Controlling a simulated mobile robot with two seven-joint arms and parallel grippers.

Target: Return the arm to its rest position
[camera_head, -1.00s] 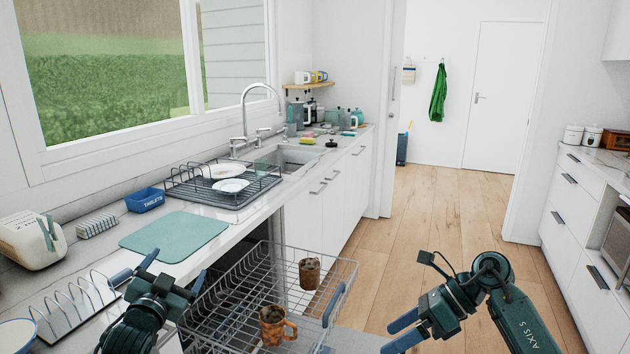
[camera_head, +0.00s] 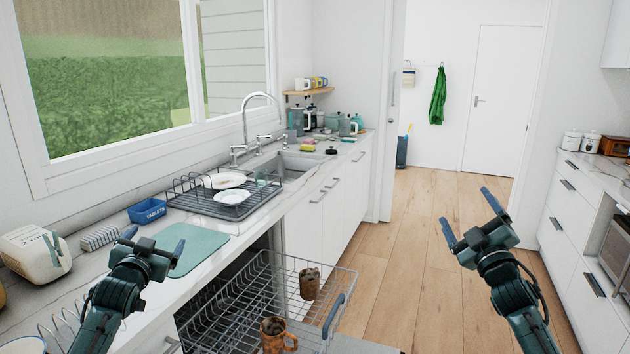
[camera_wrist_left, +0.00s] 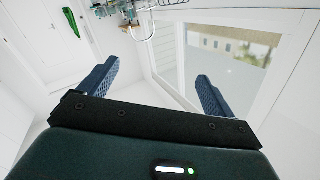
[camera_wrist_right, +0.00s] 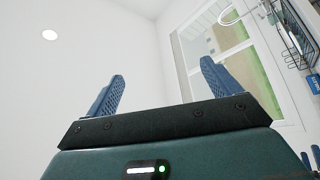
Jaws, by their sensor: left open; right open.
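My left gripper (camera_head: 154,248) is raised over the left counter in the head view, in front of the teal mat. It is open and empty; its two blue fingers stand apart in the left wrist view (camera_wrist_left: 158,88). My right gripper (camera_head: 468,214) is raised over the open floor at the right in the head view. It is open and empty, with its fingers apart in the right wrist view (camera_wrist_right: 163,82). Both forearms come up from the bottom edge of the head view. Neither gripper touches anything that I can see.
A pulled-out wire dishwasher rack (camera_head: 235,312) holds two brown mugs (camera_head: 309,284) between my arms. The counter carries a teal mat (camera_head: 190,245), a blue tub (camera_head: 147,211), a dish drainer (camera_head: 190,205) and a toaster (camera_head: 30,250). The wooden floor (camera_head: 420,220) ahead is clear.

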